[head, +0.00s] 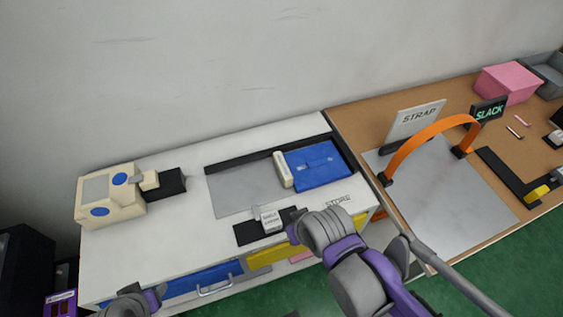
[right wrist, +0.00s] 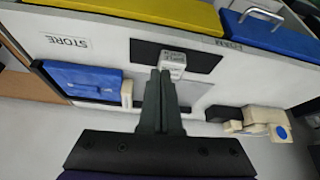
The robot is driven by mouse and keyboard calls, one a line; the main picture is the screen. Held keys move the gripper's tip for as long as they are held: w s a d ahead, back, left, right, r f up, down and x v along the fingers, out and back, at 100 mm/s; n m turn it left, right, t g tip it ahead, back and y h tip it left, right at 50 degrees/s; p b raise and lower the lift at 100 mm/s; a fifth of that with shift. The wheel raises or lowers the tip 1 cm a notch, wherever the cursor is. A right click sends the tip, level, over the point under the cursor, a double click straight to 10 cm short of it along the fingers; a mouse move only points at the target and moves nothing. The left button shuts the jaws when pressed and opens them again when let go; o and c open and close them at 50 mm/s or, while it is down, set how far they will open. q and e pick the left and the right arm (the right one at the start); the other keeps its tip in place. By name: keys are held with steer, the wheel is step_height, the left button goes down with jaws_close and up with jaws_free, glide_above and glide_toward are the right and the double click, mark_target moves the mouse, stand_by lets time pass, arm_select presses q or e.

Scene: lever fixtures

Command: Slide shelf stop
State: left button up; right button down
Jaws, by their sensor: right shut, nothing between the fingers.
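A small white block (head: 269,218) with small lettering sits on a black plate (head: 246,234) near the front edge of the white worktop. I cannot read the lettering surely; it may be the shelf stop. The block also shows in the right wrist view (right wrist: 172,62). My right gripper (head: 293,217) is shut and empty, its dark fingertips close beside the block; in the right wrist view (right wrist: 160,75) they overlap its edge, and I cannot tell whether they touch. A cream bar (head: 284,169) stands against a blue box (head: 319,165) in a grey recess. My left gripper's fingers are out of frame.
A cream machine (head: 110,196) stands at the left of the white worktop (head: 170,245). Blue and yellow drawer fronts (head: 272,254) lie below its front edge. An orange strap arch (head: 432,138) stands on the brown bench at right. The grey recess floor (head: 238,190) is bare left of the bar.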

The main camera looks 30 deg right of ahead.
steer(key=c, duration=1.4)
jaws_free()
steer(key=shift+o, duration=1.2)
steer(key=shift+w+r, duration=0.25)
steer(key=o, duration=0.6)
steer(key=w+r, duration=0.1)
steer(key=w, duration=0.2)
steer(key=w+d+r+g, duration=0.1)
steer(key=w+r, duration=0.1)
steer(key=w, duration=0.1)
steer(key=w+d+r+g+p, duration=0.1)
steer(key=w, duration=0.2)
steer(key=shift+d+r+m, duration=0.25)
steer(key=shift+r+m, duration=0.05)
steer(key=shift+r, duration=0.1)
steer(key=shift+o, duration=0.2)
steer(key=g+p, duration=0.1)
steer(key=g, duration=0.2)
glide_toward(283, 164)
steer(key=shift+m, duration=0.3)
step_height(283, 164, down, 9)
steer(key=shift+w+a, duration=0.1)
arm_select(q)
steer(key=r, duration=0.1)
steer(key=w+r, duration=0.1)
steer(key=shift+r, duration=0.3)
